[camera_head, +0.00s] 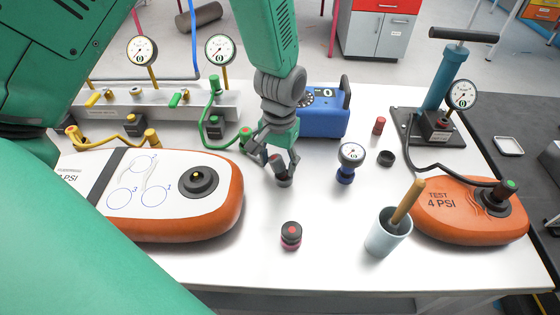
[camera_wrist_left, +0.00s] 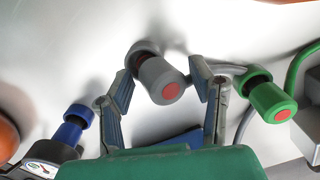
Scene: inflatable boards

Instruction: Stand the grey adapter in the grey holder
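The grey adapter (camera_head: 274,162), with a red end face, is between the fingers of my left gripper (camera_head: 272,159), leaning left in the head view. It also shows in the left wrist view (camera_wrist_left: 162,80), with the gripper (camera_wrist_left: 160,85) open around it and narrow gaps on both sides. Its lower end (camera_head: 284,181) is at the white table; I cannot tell whether that wide grey part belongs to the adapter. A low dark grey ring (camera_head: 386,158) stands on the table to the right, apparently empty and possibly the grey holder. My right gripper is not in view.
A blue gauge piece (camera_head: 346,165) stands between the adapter and ring. A green connector (camera_head: 246,135) on a hose is close to my left gripper. An orange board (camera_head: 225,215) lies left; a dark-and-pink piece (camera_head: 291,235) and a grey cup (camera_head: 383,238) stand in front.

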